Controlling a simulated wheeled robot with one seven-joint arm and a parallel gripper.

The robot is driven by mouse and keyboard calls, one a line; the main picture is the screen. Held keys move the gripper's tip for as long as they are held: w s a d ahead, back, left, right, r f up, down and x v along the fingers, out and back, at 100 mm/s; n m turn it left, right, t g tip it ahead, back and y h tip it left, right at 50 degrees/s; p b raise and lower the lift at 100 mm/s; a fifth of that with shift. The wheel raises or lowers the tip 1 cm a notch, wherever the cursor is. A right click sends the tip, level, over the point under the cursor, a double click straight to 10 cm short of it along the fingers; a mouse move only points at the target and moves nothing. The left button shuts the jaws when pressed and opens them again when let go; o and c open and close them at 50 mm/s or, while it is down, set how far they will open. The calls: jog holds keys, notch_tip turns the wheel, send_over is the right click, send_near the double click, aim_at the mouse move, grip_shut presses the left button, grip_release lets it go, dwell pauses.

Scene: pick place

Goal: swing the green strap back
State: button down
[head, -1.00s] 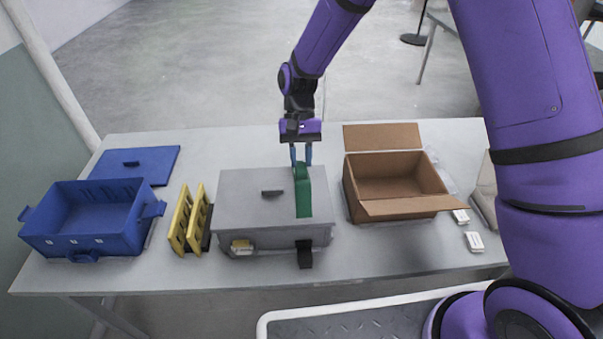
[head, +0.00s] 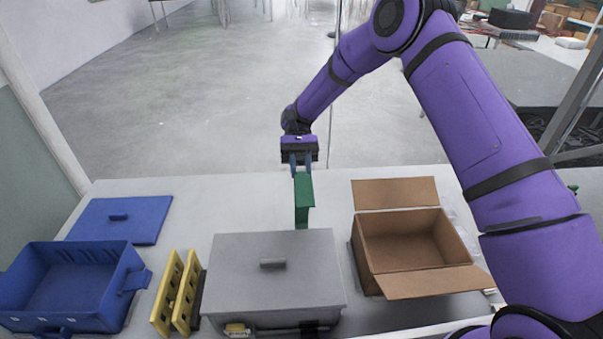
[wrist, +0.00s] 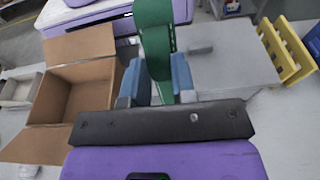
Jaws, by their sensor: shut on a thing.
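The green strap (head: 304,200) stands up behind the grey box (head: 275,268), off its lid. My gripper (head: 300,166) is above and behind the box, its blue fingers shut on the strap's upper end. In the wrist view the strap (wrist: 156,40) runs between the two fingers (wrist: 160,78). The grey lid lies closed on the box, with a small handle (head: 273,263) on top and no strap across it. A dark latch (head: 310,328) sits at the box's front. The strap's lower end is hidden behind the box.
An open cardboard box (head: 410,245) stands right of the grey box. Yellow slotted pieces (head: 180,292) stand to its left, then a blue crate (head: 70,290) with a blue lid (head: 120,220) behind it. The table behind the grey box is mostly clear.

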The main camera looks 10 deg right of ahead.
jog(key=shift+w+f+g, duration=0.2)
jog(key=shift+w+g, duration=0.1)
jog(key=shift+w, duration=0.25)
jog(key=shift+w+f+g, duration=0.2)
jog(key=shift+w+g, duration=0.1)
jog(key=shift+w, duration=0.2)
jog(key=c, duration=0.9)
grip_release()
